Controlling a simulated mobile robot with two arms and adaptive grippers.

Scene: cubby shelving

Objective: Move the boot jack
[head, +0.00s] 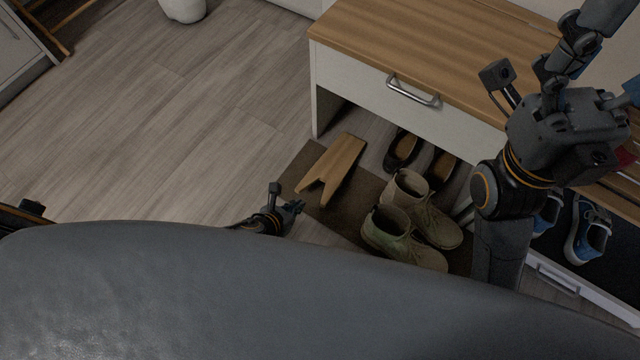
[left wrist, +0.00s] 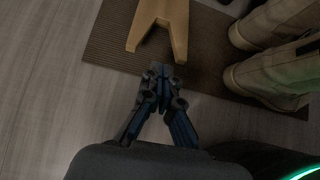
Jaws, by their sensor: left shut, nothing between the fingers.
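The boot jack (head: 337,165) is a light wooden board with a V-shaped notch at its near end. It lies on a brown mat (head: 300,166), in front of the bench's open space. The left wrist view also shows the notched end of the boot jack (left wrist: 158,22). My left gripper (head: 297,206) is just short of the notched end, low over the floor side of the mat. In the left wrist view its fingertips (left wrist: 160,73) are together and empty, apart from the wood. My right gripper (head: 575,75) is raised at the right, over the bench; its fingers are hard to make out.
Dark shoes (head: 402,150) sit behind, under the white bench with a wooden top (head: 430,40). Blue sneakers (head: 588,228) are on the right. The floor (head: 190,120) at left is clear.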

